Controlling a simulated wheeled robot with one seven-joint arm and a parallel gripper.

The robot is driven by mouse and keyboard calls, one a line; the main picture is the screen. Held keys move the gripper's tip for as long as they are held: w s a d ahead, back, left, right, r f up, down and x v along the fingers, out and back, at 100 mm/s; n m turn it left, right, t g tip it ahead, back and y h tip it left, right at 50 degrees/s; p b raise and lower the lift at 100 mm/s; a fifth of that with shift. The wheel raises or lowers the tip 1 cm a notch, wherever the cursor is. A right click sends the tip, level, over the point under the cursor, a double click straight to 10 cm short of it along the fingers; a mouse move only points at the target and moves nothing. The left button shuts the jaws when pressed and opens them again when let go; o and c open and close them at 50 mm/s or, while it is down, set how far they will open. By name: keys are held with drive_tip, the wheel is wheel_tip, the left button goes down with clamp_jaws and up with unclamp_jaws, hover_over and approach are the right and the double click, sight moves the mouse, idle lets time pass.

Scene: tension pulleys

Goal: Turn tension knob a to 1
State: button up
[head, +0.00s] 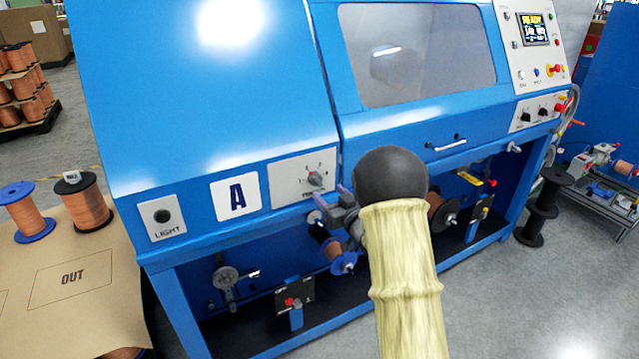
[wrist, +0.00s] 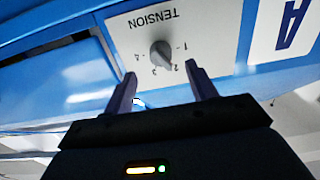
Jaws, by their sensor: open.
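Tension knob a is a grey knob (head: 315,178) on a white panel (head: 284,187), right of the "A" sign. In the wrist view, the fingertips (wrist: 161,69) lie to either side of the knob in the picture; contact is not visible.
A LIGHT button (head: 162,216) is left of the "A" sign (head: 236,197). Spools and a pulley (head: 226,278) sit in the bay below. A window (head: 417,52) and control panel (head: 535,40) are at the right. A table (head: 110,262) with spools stands at left.

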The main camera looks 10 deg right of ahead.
sight(319, 184)
drive_tip(key=x, duration=0.6)
drive_tip(key=shift+w, duration=0.25)
drive_tip(key=c, duration=1)
